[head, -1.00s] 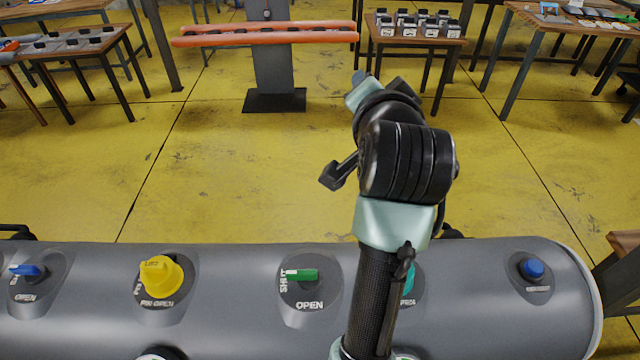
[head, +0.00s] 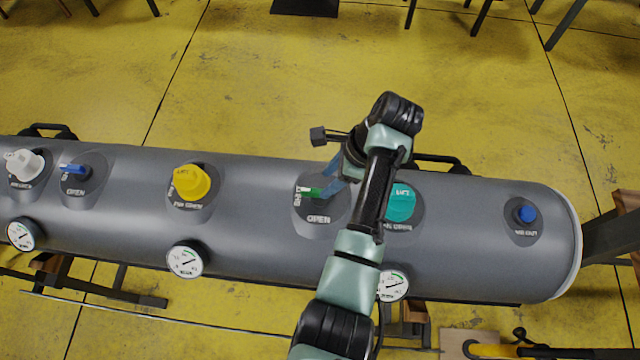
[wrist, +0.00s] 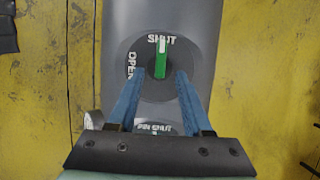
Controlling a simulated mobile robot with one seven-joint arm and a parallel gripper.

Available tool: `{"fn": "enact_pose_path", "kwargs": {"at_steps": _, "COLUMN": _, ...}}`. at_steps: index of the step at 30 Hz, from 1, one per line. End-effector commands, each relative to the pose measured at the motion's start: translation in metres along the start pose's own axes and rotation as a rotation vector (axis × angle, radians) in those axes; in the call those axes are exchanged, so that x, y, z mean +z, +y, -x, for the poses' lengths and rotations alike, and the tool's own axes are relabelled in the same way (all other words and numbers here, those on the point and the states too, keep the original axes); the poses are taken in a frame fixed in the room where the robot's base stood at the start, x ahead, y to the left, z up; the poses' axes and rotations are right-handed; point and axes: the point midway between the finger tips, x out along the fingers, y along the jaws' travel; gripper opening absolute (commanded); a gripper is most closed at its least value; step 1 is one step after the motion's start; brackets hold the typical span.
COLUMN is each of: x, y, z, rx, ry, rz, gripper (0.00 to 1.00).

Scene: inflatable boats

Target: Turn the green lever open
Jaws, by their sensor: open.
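The green lever (head: 312,193) sits on a round dark plate on the grey tube, with SHUT and OPEN printed beside it. In the wrist view the lever (wrist: 161,62) has a white tip pointing at SHUT, and OPEN is to its left. My gripper (wrist: 163,73) is open, its two blue fingers on either side of the lever's near end in that view. I cannot tell whether they touch it. In the head view my gripper (head: 332,184) is close by the lever's right side, and my arm hides part of the plate.
A teal knob (head: 401,203) is just right of my arm. A yellow knob (head: 190,182) and a blue lever (head: 74,169) are to the left. A blue knob (head: 526,213) is near the tube's right end. Pressure gauges (head: 185,260) line the tube's near side.

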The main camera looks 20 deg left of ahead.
Motion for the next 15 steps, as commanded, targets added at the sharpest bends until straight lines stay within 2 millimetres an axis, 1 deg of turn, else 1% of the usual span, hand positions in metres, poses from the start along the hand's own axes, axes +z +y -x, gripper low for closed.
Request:
{"fn": "enact_pose_path", "kwargs": {"at_steps": 1, "x": 0.001, "y": 0.001, "z": -0.01, "rx": 0.005, "ry": 0.0, "rz": 0.0, "gripper": 0.5}}
{"fn": "enact_pose_path", "kwargs": {"at_steps": 3, "x": 0.001, "y": 0.001, "z": -0.022, "rx": 0.003, "ry": 0.0, "rz": 0.001, "gripper": 0.5}}
{"fn": "enact_pose_path", "kwargs": {"at_steps": 7, "x": 0.0, "y": 0.0, "z": -0.04, "rx": 0.001, "ry": 0.0, "rz": 0.002, "gripper": 0.5}}
{"fn": "enact_pose_path", "kwargs": {"at_steps": 10, "x": 0.0, "y": 0.0, "z": -0.048, "rx": 0.0, "ry": 0.001, "rz": 0.002, "gripper": 0.5}}
{"fn": "enact_pose_path", "kwargs": {"at_steps": 15, "x": 0.0, "y": 0.0, "z": -0.053, "rx": -0.001, "ry": 0.001, "rz": 0.003, "gripper": 0.5}}
